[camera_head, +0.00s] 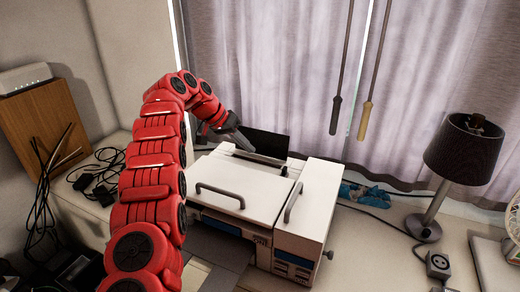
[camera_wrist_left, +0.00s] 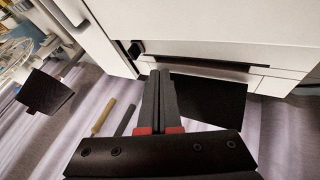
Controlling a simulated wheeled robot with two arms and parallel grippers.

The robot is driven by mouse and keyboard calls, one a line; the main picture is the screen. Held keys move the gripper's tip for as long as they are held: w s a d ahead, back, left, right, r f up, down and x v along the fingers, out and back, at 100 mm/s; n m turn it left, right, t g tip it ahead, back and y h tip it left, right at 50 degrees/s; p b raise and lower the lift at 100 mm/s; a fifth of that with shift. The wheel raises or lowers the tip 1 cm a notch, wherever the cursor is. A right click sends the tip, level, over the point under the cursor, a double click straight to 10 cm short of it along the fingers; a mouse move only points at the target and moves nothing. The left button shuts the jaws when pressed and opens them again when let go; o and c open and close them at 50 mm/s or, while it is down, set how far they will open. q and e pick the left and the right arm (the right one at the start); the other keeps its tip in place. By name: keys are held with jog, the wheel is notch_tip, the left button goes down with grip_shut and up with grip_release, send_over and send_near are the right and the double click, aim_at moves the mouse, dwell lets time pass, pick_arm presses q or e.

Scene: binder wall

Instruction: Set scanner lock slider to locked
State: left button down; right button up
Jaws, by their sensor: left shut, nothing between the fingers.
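The white scanner (camera_head: 235,182) stands on the table against the curtain, with handles on its top. A dark slot (camera_head: 258,158) runs along its back edge, with a small black knob (camera_head: 284,171), which looks like the lock slider, at the slot's right end. In the left wrist view the knob (camera_wrist_left: 136,48) sits just left of the slot (camera_wrist_left: 210,62). My left gripper (camera_head: 246,146) reaches over the scanner's back edge, shut and empty. Its fingertips (camera_wrist_left: 158,75) are close to the knob end of the slot; I cannot tell whether they touch anything. My right gripper is not in view.
A dark panel (camera_head: 265,143) stands behind the scanner. A lamp (camera_head: 465,150) and blue cloth (camera_head: 365,194) are to the right. Two rods (camera_head: 365,118) hang before the curtain. Black cables (camera_head: 98,175) and a wooden box (camera_head: 45,130) are at left.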

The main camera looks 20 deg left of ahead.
pick_arm(q)
send_near(281, 173)
jog(key=w+a+f, duration=0.1)
jog(key=a+f, duration=0.1)
jog(key=shift+w+a+f, duration=0.1)
jog(key=shift+w+f, duration=0.3)
jog(key=shift+w+d+f+p, duration=0.4)
jog(key=shift+w+d+p, duration=0.1)
jog(key=shift+p, duration=0.35)
jog(key=shift+w+d+f+b, duration=0.1)
jog(key=shift+d+f+b, duration=0.35)
jog(key=shift+f+b, duration=0.45)
jog(key=shift+d+r+b, duration=0.25)
jog(key=shift+d+b, duration=0.1)
jog(key=shift+b, duration=0.05)
jog(key=shift+s+d+r+p, duration=0.2)
jog(key=shift+d+r+p, duration=0.05)
jog(key=shift+d+p, duration=0.15)
jog(key=shift+d, duration=0.35)
jog(key=shift+w+d+p, duration=0.1)
jog(key=shift+d+p, duration=0.2)
jog(key=shift+d, duration=0.15)
jog(key=shift+f, duration=0.1)
